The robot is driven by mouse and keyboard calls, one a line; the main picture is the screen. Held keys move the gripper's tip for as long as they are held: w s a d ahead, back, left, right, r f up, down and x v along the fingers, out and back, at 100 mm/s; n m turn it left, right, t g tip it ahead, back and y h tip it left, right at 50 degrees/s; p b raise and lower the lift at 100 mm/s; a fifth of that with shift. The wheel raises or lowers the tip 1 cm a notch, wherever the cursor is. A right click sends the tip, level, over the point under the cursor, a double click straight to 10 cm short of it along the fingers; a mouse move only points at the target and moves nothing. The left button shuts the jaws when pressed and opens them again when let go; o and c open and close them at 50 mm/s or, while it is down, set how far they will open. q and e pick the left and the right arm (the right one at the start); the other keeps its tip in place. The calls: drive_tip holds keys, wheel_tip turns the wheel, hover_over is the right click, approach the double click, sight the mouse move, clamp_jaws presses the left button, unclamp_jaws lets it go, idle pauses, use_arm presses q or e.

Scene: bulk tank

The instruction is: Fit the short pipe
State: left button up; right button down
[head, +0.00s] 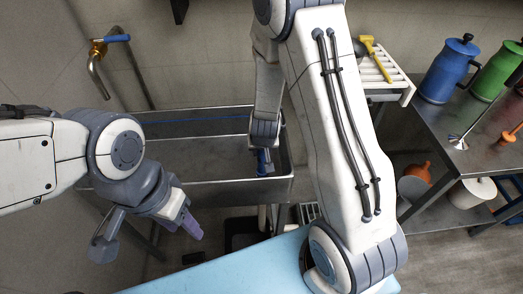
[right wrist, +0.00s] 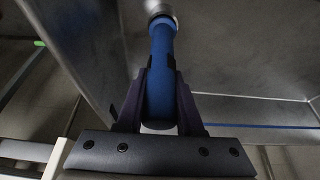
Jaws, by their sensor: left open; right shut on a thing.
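My right gripper (head: 261,152) is low over the right end of the metal tank (head: 285,178). In the right wrist view, the right gripper (right wrist: 160,100) is shut on a blue tube-like piece (right wrist: 161,65), with dark fingers on both sides of it. The piece has a grey metal end at the top of that view; I cannot tell for sure whether it is the short pipe. In the head view only a bit of the blue piece (head: 264,168) shows below the gripper.
A brass tap with a blue handle (head: 116,38) is on the wall at the upper left. A white rack (head: 377,72) holds a yellow brush (head: 373,55). A metal table (head: 425,128) at the right holds a blue can (head: 449,70) and a green can (head: 497,70).

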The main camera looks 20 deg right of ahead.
drive_tip(key=shift+f, duration=0.1)
drive_tip(key=shift+c, duration=2.3)
unclamp_jaws()
drive_tip(key=p+v, duration=0.5)
drive_tip(key=v, duration=0.5)
drive_tip(key=shift+s+r, duration=0.15)
drive_tip(key=shift+r, duration=0.05)
drive_tip(key=shift+a, duration=0.1)
